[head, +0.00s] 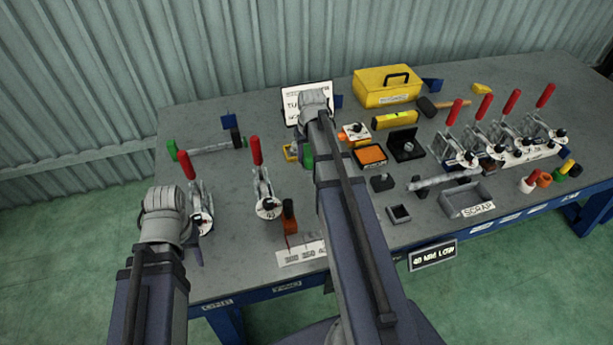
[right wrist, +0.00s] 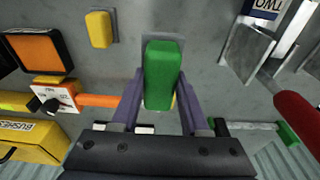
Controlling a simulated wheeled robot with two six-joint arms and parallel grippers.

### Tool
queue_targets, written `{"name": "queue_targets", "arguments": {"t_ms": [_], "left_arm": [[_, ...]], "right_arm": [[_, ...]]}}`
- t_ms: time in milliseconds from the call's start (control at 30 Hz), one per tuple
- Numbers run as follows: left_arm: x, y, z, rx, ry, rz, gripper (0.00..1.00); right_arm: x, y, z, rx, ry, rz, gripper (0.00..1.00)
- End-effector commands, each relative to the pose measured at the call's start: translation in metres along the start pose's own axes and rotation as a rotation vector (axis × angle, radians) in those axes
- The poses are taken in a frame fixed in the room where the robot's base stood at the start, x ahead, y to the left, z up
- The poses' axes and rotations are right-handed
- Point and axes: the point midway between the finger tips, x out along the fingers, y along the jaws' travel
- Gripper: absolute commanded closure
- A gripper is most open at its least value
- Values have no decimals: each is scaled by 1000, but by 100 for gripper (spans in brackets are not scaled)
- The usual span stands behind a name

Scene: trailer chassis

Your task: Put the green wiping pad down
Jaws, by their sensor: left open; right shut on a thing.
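The green wiping pad (right wrist: 162,75) is between the two fingers of my right gripper (right wrist: 160,100) in the right wrist view, and the gripper is shut on it. The pad's far end overlaps a grey square patch (right wrist: 172,37) on the bench; I cannot tell whether it touches. In the head view a bit of the green pad (head: 308,156) shows beside my right arm, which hides much of that spot. My left gripper (head: 195,252) is open near the bench's front left, mostly hidden behind its own wrist.
A yellow block (right wrist: 99,29) lies beside the grey patch. An orange-topped black tray (head: 370,155), yellow toolbox (head: 385,87) and red-handled clamps (head: 265,190) stand around. A grey scrap bin (head: 462,200) is at right. Bare bench (head: 235,255) lies between the left clamps and front edge.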

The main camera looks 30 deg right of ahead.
Motion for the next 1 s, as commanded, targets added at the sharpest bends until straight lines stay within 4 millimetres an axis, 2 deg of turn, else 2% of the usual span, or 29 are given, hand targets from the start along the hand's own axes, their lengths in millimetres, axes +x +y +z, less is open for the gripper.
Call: {"name": "queue_targets", "arguments": {"t_ms": [33,267,567,833,1000], "left_arm": [[14,1,-1,0,0,0,50],[48,5,-3,0,0,0,50],[53,5,-3,0,0,0,50],[84,8,-5,0,0,0,50],[88,8,-5,0,0,0,50]], "right_arm": [[14,0,2,0,0,0,100],[48,0,7,0,0,0,100],[53,0,8,0,0,0,100],[84,0,13,0,0,0,100],[88,0,13,0,0,0,100]]}}
